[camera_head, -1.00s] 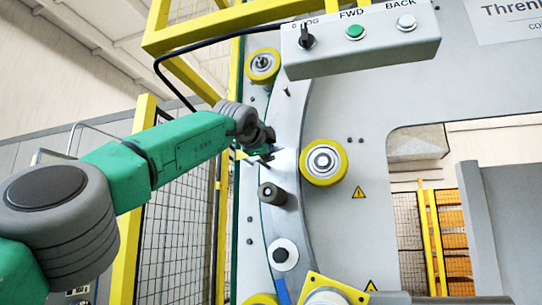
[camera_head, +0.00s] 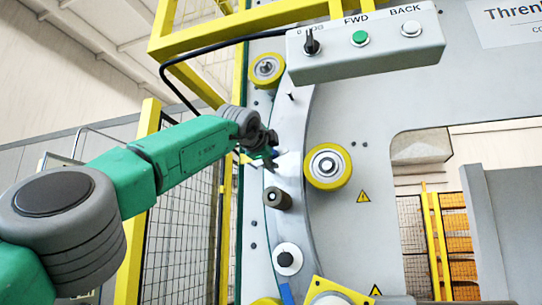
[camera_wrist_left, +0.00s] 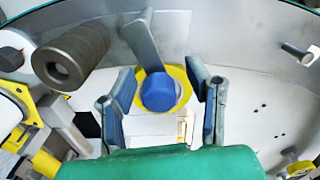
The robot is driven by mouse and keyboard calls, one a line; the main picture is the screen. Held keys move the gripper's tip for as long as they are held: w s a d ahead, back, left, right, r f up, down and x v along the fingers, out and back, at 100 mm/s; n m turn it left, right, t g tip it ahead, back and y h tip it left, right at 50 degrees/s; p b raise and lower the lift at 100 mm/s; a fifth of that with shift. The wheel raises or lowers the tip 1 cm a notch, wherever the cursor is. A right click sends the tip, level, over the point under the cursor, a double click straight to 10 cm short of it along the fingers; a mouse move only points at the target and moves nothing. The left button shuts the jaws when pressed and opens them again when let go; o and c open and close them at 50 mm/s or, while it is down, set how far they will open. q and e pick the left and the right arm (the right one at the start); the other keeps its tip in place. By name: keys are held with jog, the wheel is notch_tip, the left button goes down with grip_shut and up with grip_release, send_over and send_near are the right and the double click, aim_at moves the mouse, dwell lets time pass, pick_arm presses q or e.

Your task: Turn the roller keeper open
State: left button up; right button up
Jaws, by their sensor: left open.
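The keeper shows in the left wrist view as a blue round knob (camera_wrist_left: 159,92) with a flat grey lever (camera_wrist_left: 146,42) reaching up from it. A yellow ring (camera_wrist_left: 184,84) surrounds the knob. My left gripper (camera_wrist_left: 163,90) is open, with one blue-grey finger on each side of the knob and a visible gap on both sides. In the head view my left gripper (camera_head: 266,152) is at the curved metal track, and it hides most of the keeper. My right gripper is in neither view.
A dark cylindrical post (camera_head: 277,198) sticks out just below the gripper, and it also shows in the left wrist view (camera_wrist_left: 70,57). A yellow-rimmed roller (camera_head: 328,167) is to the right. A control box (camera_head: 366,41) hangs above. Yellow guard rails (camera_head: 170,45) stand at the left.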

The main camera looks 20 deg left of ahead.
pick_arm(q)
jog(key=shift+s+d+r, duration=0.15)
jog(key=shift+s+r, duration=0.05)
jog(key=shift+s, duration=0.55)
jog(key=s, duration=1)
jog(key=shift+s+a+f, duration=0.2)
jog(key=shift+f, duration=0.05)
